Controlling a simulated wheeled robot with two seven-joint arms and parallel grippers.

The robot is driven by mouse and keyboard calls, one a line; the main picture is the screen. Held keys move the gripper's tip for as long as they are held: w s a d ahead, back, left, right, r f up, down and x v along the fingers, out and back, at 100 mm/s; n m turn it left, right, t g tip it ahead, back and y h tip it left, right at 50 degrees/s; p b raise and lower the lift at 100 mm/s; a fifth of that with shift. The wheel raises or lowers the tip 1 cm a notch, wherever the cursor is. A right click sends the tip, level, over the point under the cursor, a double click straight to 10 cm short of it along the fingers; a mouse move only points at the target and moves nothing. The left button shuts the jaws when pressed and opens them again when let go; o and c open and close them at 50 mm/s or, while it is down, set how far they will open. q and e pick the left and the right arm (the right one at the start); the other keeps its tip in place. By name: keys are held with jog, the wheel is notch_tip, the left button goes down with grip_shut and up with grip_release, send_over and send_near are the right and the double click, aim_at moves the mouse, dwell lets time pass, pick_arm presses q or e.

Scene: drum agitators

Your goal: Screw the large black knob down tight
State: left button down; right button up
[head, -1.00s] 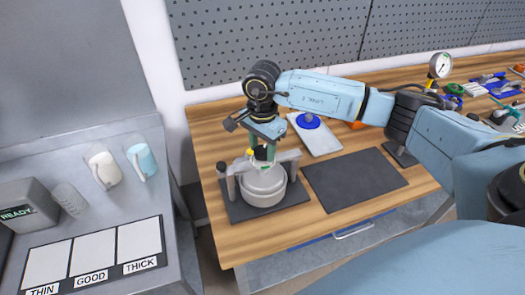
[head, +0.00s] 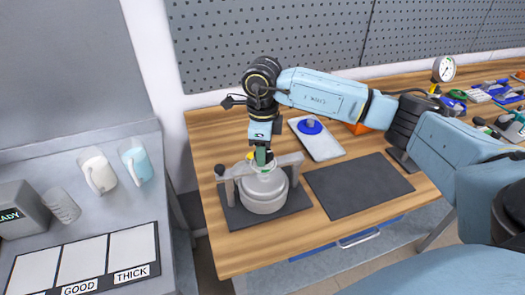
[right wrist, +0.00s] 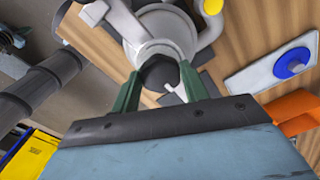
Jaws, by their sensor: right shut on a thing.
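The large black knob (right wrist: 160,72) sits at the centre top of the grey round pot (head: 264,195) under its crossbar clamp. In the right wrist view the knob is between the two green fingers of my right gripper (right wrist: 158,85), which is shut on it. In the head view my right gripper (head: 262,156) points straight down onto the pot's top and mostly hides the knob. The pot stands on a dark mat (head: 238,221) on the wooden bench. I cannot tell how tight the knob is. My left gripper is not in view.
A white tray with a blue knobbed piece (head: 311,126) lies behind, with an orange object (head: 357,127) beside it. An empty dark mat (head: 357,186) lies to the right. Left is a grey counter with two mugs (head: 99,172) and a THIN/GOOD/THICK board (head: 106,257).

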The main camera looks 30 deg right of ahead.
jog(key=shift+w+d+r+m+b, duration=0.1)
jog(key=shift+r+m+b, duration=0.1)
jog(key=shift+m, duration=0.75)
jog(key=shift+w+r+m+b, duration=0.1)
jog(key=shift+m+b, duration=0.05)
jog(key=shift+m, duration=0.8)
jog(key=o, duration=0.8)
jog(key=shift+o, duration=1)
jog(key=shift+s, duration=0.15)
jog(key=shift+f, duration=0.15)
notch_tip(320, 180, up, 14)
jog(key=b, duration=0.1)
jog(key=shift+f, duration=0.25)
